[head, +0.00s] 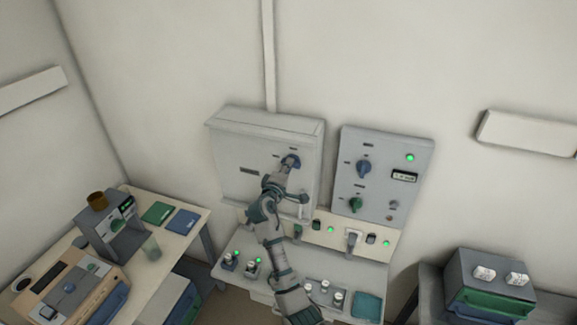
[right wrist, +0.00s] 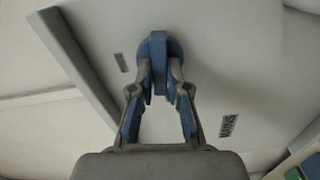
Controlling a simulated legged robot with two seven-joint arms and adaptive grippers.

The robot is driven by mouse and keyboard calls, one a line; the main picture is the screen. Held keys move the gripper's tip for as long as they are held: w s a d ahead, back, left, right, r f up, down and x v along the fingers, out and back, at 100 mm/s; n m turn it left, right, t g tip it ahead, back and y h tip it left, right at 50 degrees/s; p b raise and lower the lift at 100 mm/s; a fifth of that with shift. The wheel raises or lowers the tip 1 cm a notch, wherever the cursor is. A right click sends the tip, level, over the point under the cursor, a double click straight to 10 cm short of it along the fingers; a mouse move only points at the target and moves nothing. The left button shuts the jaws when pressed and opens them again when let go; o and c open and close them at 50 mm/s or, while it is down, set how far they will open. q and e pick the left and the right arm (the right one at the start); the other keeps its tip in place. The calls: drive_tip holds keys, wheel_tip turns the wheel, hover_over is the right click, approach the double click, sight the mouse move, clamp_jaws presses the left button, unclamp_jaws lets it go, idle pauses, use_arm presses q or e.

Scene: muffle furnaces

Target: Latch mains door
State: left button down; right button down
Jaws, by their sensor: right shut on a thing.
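The mains door (head: 235,150) is the light grey front of the wall box, and it looks closed against the box. Its blue latch knob (head: 291,161) sits on the right part of the door. In the right wrist view the knob (right wrist: 159,62) has a raised blue grip bar. My right gripper (head: 284,167) reaches up to the knob, and its two fingers (right wrist: 160,88) are shut on the bar from both sides. The gripper partly hides the knob in the head view. My left gripper is not in view.
A control panel (head: 385,207) with blue and green knobs and a green lamp is right of the box. Below is a shelf (head: 236,247) with sockets and small items. A bench (head: 188,245) with devices stands left, and a dark unit (head: 470,270) stands right.

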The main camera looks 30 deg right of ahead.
drive_tip(key=shift+a+f+n, duration=0.1)
drive_tip(key=shift+f+n, duration=0.15)
drive_tip(key=shift+n, duration=0.55)
drive_tip(key=shift+f, duration=0.1)
drive_tip(key=c, duration=1.2)
unclamp_jaws()
drive_tip(key=shift+o, duration=0.3)
drive_tip(key=shift+w+a, duration=0.1)
drive_tip(key=shift+w, duration=0.1)
drive_tip(key=v, duration=1.2)
